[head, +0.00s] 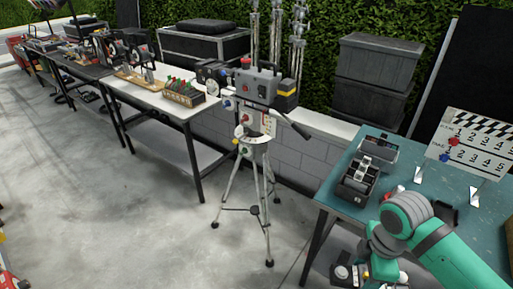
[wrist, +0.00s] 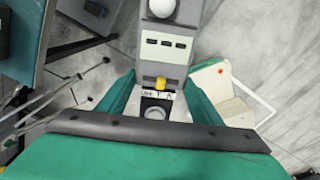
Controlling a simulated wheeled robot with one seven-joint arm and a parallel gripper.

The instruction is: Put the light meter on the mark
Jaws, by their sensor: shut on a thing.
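The light meter (wrist: 166,45) is a grey device with a white dome, a pale panel with dark slots and a yellow knob. It sits between the teal fingers of my gripper (wrist: 160,84), which is shut on it. In the head view my gripper (head: 372,268) is low at the right, beside the front edge of the teal table. The white dome of the light meter (head: 342,271) shows there at the bottom edge; my arm hides part of the rest. I cannot make out a mark in either view.
The teal table (head: 334,190) carries a black case (head: 359,177) and a clapperboard (head: 475,143). A tripod with a control box (head: 262,87) stands on the floor left of it.

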